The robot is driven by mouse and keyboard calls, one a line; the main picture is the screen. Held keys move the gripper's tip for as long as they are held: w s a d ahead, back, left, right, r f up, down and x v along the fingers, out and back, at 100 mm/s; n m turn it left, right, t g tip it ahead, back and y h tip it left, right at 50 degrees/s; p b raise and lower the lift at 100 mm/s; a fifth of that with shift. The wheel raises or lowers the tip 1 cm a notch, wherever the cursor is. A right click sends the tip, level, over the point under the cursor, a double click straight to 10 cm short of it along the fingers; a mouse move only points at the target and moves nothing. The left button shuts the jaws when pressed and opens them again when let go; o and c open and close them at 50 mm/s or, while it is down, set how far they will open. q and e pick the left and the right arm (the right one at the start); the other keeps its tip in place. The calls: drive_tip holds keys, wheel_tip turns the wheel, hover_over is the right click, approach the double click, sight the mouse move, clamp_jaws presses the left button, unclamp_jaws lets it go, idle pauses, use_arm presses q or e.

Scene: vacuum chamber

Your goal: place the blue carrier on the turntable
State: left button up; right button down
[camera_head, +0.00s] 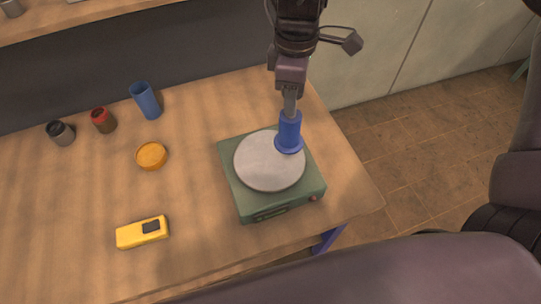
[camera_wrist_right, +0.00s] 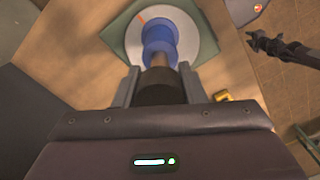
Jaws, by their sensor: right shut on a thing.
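The blue carrier (camera_head: 290,132), a short upright cylinder with a wide bottom flange, is held by my right gripper (camera_head: 290,98). The jaws are shut on its upper end. The turntable (camera_head: 262,166) is a round pale grey plate on a green square base. The carrier's flange overlaps the plate's right back edge in the head view; I cannot tell whether it touches. In the right wrist view the carrier (camera_wrist_right: 158,42) shows in front of the plate (camera_wrist_right: 203,40), between and beyond the fingers (camera_wrist_right: 160,84).
On the wooden table's left stand a blue cup (camera_head: 146,102), a red jar (camera_head: 103,120), a dark grey jar (camera_head: 60,133) and an orange round dish (camera_head: 151,156). A yellow device (camera_head: 142,231) lies nearer the front. The table's right edge is close to the turntable.

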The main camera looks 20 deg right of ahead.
drive_tip(key=n, duration=0.1)
drive_tip(key=r+n, duration=0.1)
drive_tip(key=n, duration=0.2)
drive_tip(key=shift+w+a+r, duration=0.3)
drive_tip(key=shift+r, duration=0.05)
drive_tip(key=n, duration=0.2)
drive_tip(key=r+n, duration=0.1)
drive_tip(key=n, duration=0.1)
drive_tip(key=r+n, duration=0.1)
drive_tip(key=n, duration=0.1)
drive_tip(key=shift+w+a+r, duration=0.15)
drive_tip(key=shift+w+a, duration=0.1)
drive_tip(key=shift+a, duration=0.15)
wheel_tip(320, 180, up, 8)
drive_tip(key=a+n+b, duration=0.1)
drive_tip(key=a+n, duration=0.2)
drive_tip(key=n, duration=1.6)
wheel_tip(320, 180, down, 20)
drive_tip(key=b, duration=0.2)
drive_tip(key=shift+w+d+b, duration=0.15)
drive_tip(key=shift+w+b, duration=0.2)
drive_tip(key=shift+b, duration=0.05)
